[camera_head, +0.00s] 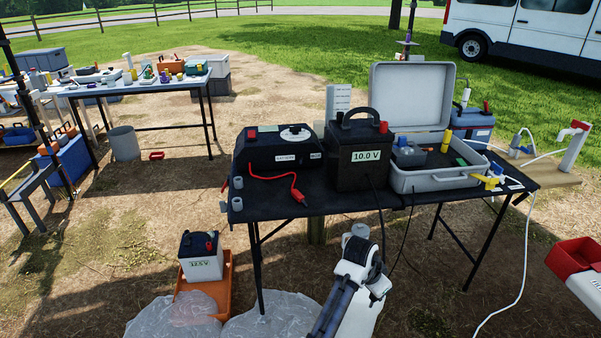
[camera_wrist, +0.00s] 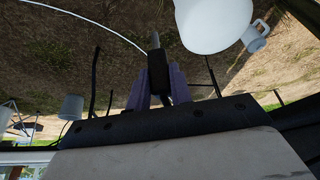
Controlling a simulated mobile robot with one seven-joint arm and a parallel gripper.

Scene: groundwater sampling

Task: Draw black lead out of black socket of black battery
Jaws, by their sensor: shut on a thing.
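The black battery (camera_head: 357,166), with a "10.0 V" label, a carry handle and a red cap or plug at its top right, stands upright mid-table. Its black socket cannot be made out. A thin black lead (camera_head: 379,218) runs down past the battery's front and over the table's front edge to near my wrist. My gripper (camera_wrist: 161,76) is shut on a black plug (camera_wrist: 157,70) in the wrist view; a bare grey pin (camera_wrist: 155,40) sticks out of its far end, in no socket. In the head view my arm is in front of the table and its fingertips are unclear.
A black meter box (camera_head: 279,148) with a red lead (camera_head: 277,179) is left of the battery. An open grey case (camera_head: 440,179) is right of it. A white battery (camera_head: 200,257) in an orange tray (camera_head: 222,300) and plastic sheets (camera_head: 180,318) lie on the ground at left.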

